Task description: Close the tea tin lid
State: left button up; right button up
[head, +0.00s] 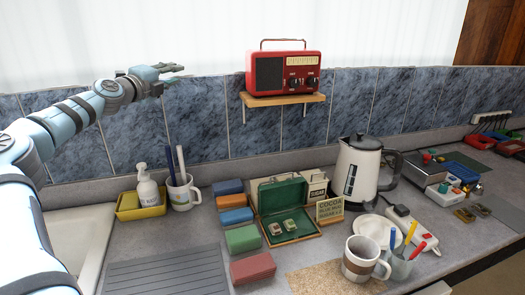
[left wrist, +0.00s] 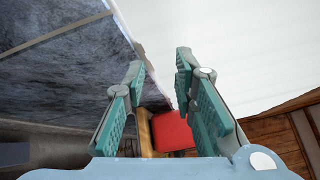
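The green tea tin (head: 306,229) stands open on the counter in the head view, with small packets (head: 282,227) inside. Its lid (head: 282,194) stands up at the back of the tin. My left gripper (head: 172,75) is high at the upper left, in front of the tiled wall, well above and to the left of the tin. In the left wrist view, its two teal fingers (left wrist: 160,62) are apart with nothing held between them. The tin cannot be made out in that view. My right gripper is in neither view.
A red radio (head: 285,72) sits on a small wall shelf (head: 285,99). A mug (head: 361,259) is at front right, a soap bottle (head: 148,187) at left.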

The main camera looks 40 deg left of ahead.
pick_arm(q)
jog(key=w+d+f+n+g+h+b, duration=0.1)
jog(key=d+f+h, duration=0.1)
jog(key=f, duration=0.4)
jog(key=w+d+f+n+h, duration=0.1)
jog(key=d+f+n+h, duration=0.15)
jog(key=f, duration=0.45)
jog(key=s+d+f+n+g+h+b, duration=0.1)
jog(key=s+d+f+n+h+b, duration=0.2)
jog(key=d+f+h, duration=0.75)
jog(key=n, duration=0.2)
send_over(282, 193)
jog(key=v, duration=0.3)
notch_tip(282, 193, down, 4)
jog(key=shift+d+r+h, duration=0.1)
jog(key=shift+r+h, duration=0.05)
jog(key=shift+h, duration=0.25)
grip_shut()
